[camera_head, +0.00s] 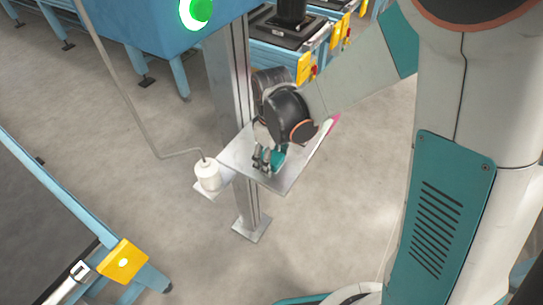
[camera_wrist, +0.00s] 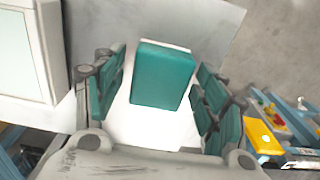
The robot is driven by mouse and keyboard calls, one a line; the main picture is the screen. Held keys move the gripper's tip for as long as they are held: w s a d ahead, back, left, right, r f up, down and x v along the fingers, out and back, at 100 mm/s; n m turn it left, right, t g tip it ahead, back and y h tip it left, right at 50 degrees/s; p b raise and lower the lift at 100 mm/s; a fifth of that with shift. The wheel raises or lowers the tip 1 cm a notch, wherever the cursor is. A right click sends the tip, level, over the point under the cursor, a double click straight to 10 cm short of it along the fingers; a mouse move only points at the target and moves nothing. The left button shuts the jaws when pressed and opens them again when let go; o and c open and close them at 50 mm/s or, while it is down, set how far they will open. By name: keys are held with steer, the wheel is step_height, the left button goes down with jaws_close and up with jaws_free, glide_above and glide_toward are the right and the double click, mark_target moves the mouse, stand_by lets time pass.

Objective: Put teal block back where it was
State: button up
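The teal block (camera_wrist: 163,77) lies on a light metal shelf (camera_wrist: 215,18) in the wrist view, with a thin white strip along its far edge. My gripper (camera_wrist: 158,85) is open, with one teal-padded finger on each side of the block. A gap shows between the block and each finger, wider on the left near the tip. In the head view my gripper (camera_head: 264,158) points down over the shelf (camera_head: 284,182), and part of the teal block (camera_head: 277,158) shows beside the fingers. The rest of it is hidden there.
A white cylinder (camera_head: 207,174) with a thin bent rod stands on a small side plate at the shelf's left. A metal post (camera_head: 231,90) carries a blue box with a green button (camera_head: 201,10). A pink thing (camera_head: 334,122) shows at the shelf's far right. Conveyors stand around.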

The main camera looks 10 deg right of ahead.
step_height(320, 180, up, 12)
steer(key=p, duration=0.4)
stand_by(1.7)
